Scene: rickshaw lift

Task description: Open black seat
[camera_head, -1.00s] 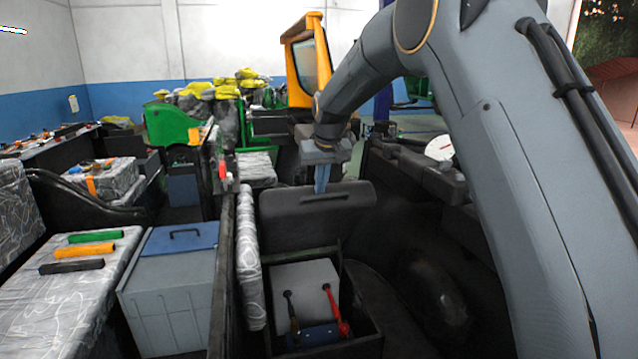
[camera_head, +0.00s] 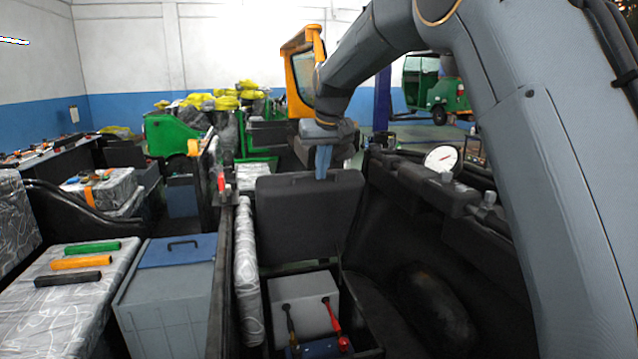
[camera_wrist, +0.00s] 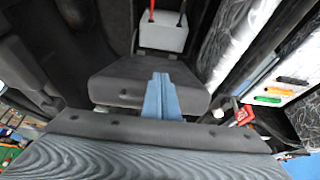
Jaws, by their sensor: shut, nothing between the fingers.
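The black seat (camera_head: 306,218) stands tilted up, nearly upright, in the head view, behind the open compartment it covers. In that compartment sits a grey box (camera_head: 303,303) with a black-handled and a red-handled tool. My gripper (camera_head: 323,172) is at the top edge of the seat, fingers pointing down and pressed together, with nothing between them. In the wrist view the blue fingers (camera_wrist: 160,98) lie over a dark cushion (camera_wrist: 145,80); I cannot tell whether they touch it.
A grey box with a blue lid (camera_head: 178,252) stands to the left, beside a wrapped bench (camera_head: 72,292) with green, orange and black handles. A dark rail with a white gauge (camera_head: 441,158) runs at the right. A partition wall (camera_head: 227,270) borders the seat's left.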

